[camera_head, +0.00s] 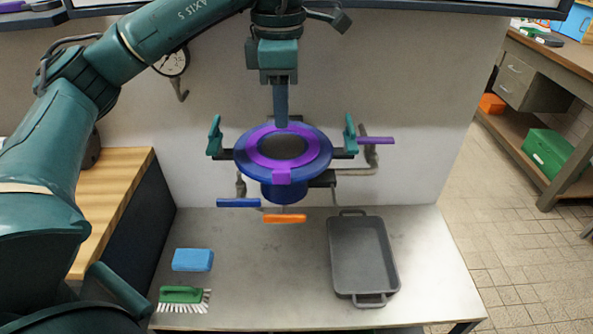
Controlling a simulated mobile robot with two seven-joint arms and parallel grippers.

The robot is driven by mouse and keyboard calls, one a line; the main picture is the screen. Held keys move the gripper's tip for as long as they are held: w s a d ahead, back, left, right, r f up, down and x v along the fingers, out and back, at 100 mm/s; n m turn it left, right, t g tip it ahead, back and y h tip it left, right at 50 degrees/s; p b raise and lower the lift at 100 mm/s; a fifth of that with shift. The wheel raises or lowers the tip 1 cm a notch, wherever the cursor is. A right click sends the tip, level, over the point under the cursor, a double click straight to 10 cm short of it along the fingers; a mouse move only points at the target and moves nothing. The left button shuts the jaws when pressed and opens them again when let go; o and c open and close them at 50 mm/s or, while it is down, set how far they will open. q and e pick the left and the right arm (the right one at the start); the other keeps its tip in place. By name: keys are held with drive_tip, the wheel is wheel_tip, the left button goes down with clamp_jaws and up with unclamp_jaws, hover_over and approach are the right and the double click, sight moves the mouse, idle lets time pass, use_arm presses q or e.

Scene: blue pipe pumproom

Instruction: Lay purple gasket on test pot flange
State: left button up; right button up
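The purple gasket (256,148) is a flat ring with a square tab at its front. It appears flat over the blue test pot flange (240,157), around the dark round opening. Its far side comes closer to the flange's rim than its sides do. I cannot tell whether it touches the flange all round. My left gripper (281,124) comes down from above, its fingers pointing down at the gasket's far edge. The fingers overlap in this view, so their gap and any hold on the gasket are hidden. My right gripper is not in view.
Teal clamps (214,137) (350,135) stand at both sides of the flange. Blue (238,203), orange (285,219) and purple (377,140) handles stick out nearby. A grey tray (360,252), blue sponge (192,260) and green brush (182,295) lie on the bench below, its middle clear.

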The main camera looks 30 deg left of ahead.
use_arm(q)
drive_tip(key=s+d+f+m+g+h, duration=0.1)
drive_tip(key=s+d+f+g+h, duration=0.25)
drive_tip(key=d, duration=0.65)
drive_tip(key=s+d+f+g+h, duration=0.1)
drive_tip(key=s+d+f+h, duration=0.1)
drive_tip(key=d+f+h, duration=0.55)
drive_tip(key=d+r+n+t+h, duration=0.3)
drive_tip(key=d+r+n+h, duration=0.3)
drive_tip(key=d+n+h, duration=0.4)
drive_tip(key=w+a+f+n+t+y, duration=0.2)
drive_tip(key=a+f+n+t+y, duration=0.25)
drive_tip(key=f+n+t, duration=0.6)
drive_tip(key=w+a+f+n+t+y, duration=0.4)
drive_tip(key=n+t, duration=0.4)
drive_tip(key=n, duration=0.8)
drive_tip(key=s+a+f+n+g+y, duration=0.3)
drive_tip(key=s+f, duration=0.3)
drive_tip(key=f, duration=0.3)
drive_tip(key=s+a+f+n+g+y, duration=0.3)
drive_tip(key=s+f+n+y, duration=0.2)
drive_tip(key=f, duration=0.4)
drive_tip(key=shift+s+a+f+n+y, duration=0.2)
drive_tip(key=shift+s+n+y, duration=0.25)
drive_tip(key=shift+s, duration=0.6)
